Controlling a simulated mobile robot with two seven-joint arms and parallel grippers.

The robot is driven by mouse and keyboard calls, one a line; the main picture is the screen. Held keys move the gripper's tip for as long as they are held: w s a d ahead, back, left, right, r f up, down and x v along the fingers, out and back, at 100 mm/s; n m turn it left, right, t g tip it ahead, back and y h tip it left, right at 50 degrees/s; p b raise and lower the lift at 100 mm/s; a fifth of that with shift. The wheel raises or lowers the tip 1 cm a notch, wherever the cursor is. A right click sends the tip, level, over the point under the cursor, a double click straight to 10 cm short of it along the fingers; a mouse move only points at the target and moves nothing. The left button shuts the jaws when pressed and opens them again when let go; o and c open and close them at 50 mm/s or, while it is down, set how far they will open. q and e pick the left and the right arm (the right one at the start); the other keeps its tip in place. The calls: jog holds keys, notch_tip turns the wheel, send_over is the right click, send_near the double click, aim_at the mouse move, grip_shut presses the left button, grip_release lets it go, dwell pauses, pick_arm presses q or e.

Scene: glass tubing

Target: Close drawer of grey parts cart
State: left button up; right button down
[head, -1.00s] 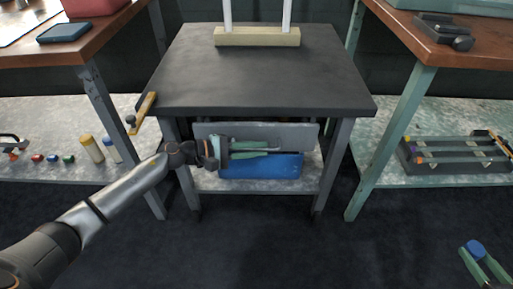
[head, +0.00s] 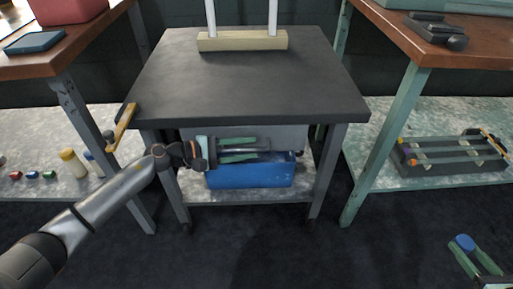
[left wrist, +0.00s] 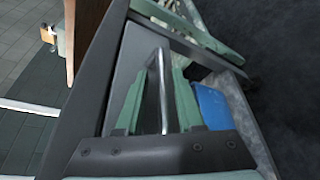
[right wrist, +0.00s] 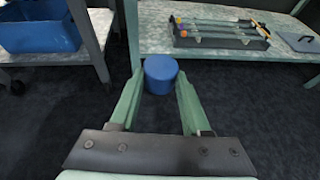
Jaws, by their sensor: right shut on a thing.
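The grey parts cart (head: 250,80) has a dark top and grey legs. Its grey drawer front (head: 290,134) shows just under the top, between the legs; no drawer interior is visible, and I cannot tell exactly how far out it stands. My left gripper (head: 262,149) is in front of it with its green fingers apart. In the left wrist view a metal bar handle (left wrist: 163,95) runs between the fingers, beside the drawer front (left wrist: 135,60); contact is unclear. My right gripper (right wrist: 160,88) is shut on a blue cylinder (right wrist: 161,72), held away from the cart.
A blue bin (head: 245,176) stands on the cart's lower shelf, below my left gripper. A wooden stand (head: 243,41) with white uprights is on the cart top. Wooden-topped benches flank the cart. A rack (head: 450,155) lies on the right bench's lower shelf. Floor before the cart is clear.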

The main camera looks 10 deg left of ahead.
pick_arm(q)
jog(key=shift+o, duration=0.2)
jog(key=shift+r, duration=0.1)
jog(key=v, duration=0.7)
jog(key=shift+s+a+p, duration=0.15)
jog(key=shift+s+p, duration=0.05)
jog(key=shift+p, duration=0.1)
